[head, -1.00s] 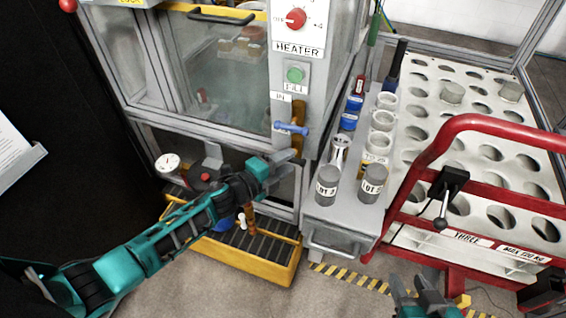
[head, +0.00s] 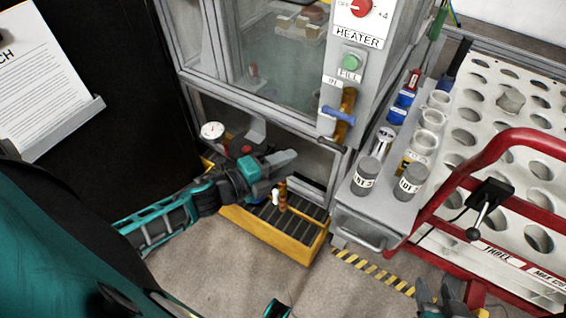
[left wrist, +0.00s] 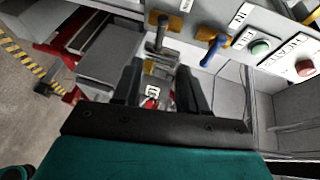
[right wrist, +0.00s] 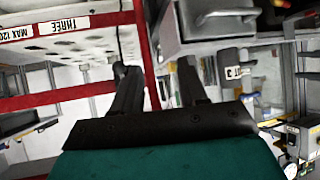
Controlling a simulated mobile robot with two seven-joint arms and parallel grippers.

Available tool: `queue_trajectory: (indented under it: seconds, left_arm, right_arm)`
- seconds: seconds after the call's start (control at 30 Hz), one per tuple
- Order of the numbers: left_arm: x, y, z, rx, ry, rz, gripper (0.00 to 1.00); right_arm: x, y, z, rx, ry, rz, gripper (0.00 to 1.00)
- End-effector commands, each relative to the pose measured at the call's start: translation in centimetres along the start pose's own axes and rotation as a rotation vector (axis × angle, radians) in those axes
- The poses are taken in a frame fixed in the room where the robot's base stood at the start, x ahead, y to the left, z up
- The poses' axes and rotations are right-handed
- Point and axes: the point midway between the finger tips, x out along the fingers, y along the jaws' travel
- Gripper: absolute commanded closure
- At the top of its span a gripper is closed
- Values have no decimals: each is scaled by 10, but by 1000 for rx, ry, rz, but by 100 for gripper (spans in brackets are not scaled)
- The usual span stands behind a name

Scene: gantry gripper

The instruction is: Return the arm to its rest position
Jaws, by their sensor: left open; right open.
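My left gripper (head: 284,163) is open and empty in the head view, in front of the lower frame of the heater cabinet and above the yellow-edged tray. Its dark fingers (left wrist: 158,85) show spread in the left wrist view, with nothing between them. My right gripper (head: 440,294) is at the bottom right of the head view, low beside the red cart. In the right wrist view its fingers (right wrist: 160,85) are apart and empty.
The heater cabinet (head: 358,90) has a blue-handled valve (head: 338,115). A grey shelf (head: 372,208) holds two labelled grey canisters, cups and blue items. A red-railed cart (head: 500,140) with a holed white top stands at right. The yellow tray (head: 268,238) sits on the floor.

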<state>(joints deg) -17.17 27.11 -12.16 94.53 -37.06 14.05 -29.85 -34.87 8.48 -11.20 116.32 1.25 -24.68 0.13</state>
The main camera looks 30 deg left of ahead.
Motion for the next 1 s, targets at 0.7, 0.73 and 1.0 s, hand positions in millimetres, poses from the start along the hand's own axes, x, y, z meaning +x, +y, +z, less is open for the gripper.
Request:
queue_trajectory:
  seconds: [0.7,0.73,1.0]
  left_arm:
    - [-18,-11,-19,-398,-133,15,58]
    - [-24,-11,-24,-515,-172,22,58]
    - [-72,0,-77,-1408,-467,111,58]
  right_arm:
    - [-11,0,-21,-9,8,1,57]
    - [-14,1,-25,-11,8,3,57]
    - [-32,14,-28,-21,-4,38,57]
